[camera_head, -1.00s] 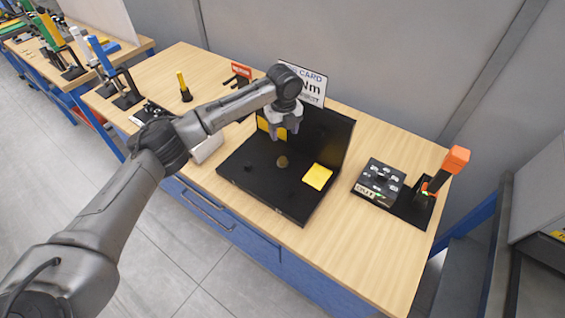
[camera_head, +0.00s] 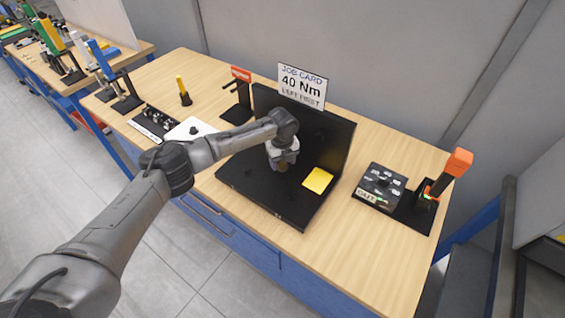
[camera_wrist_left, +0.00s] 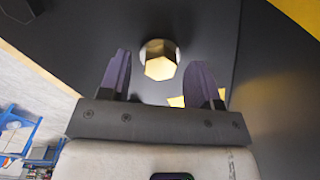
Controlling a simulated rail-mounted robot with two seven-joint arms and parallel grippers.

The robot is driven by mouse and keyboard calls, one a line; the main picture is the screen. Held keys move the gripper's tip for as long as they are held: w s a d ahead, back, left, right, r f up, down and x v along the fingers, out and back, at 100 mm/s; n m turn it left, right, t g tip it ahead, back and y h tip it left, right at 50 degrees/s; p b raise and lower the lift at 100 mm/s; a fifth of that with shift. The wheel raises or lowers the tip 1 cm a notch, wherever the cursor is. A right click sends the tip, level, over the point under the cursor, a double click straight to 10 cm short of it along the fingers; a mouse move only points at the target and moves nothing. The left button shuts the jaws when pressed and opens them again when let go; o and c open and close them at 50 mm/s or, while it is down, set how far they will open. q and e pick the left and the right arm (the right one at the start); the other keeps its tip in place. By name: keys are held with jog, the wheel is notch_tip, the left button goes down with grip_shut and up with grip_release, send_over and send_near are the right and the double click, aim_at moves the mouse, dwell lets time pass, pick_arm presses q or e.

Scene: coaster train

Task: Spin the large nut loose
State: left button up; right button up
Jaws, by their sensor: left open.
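The large nut (camera_wrist_left: 160,60) is a brass-coloured hexagon on the black surface in the left wrist view. In the head view my left gripper mostly hides it. My left gripper (camera_head: 283,161) is open, low over the black base plate (camera_head: 248,184). In the left wrist view its two dark fingers (camera_wrist_left: 160,66) stand apart, with the nut framed between and just beyond their tips. I cannot tell the exact gap, but the fingers are not closed on it. My right gripper is not in view.
A black panel (camera_head: 337,138) rises behind the base, with a job card (camera_head: 302,86) above it. A yellow pad (camera_head: 318,180) lies right of the gripper. A dark box (camera_head: 380,185) and an orange-headed tool (camera_head: 457,163) stand further right. The front right tabletop is clear.

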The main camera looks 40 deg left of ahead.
pick_arm(q)
jog(key=shift+f, duration=0.3)
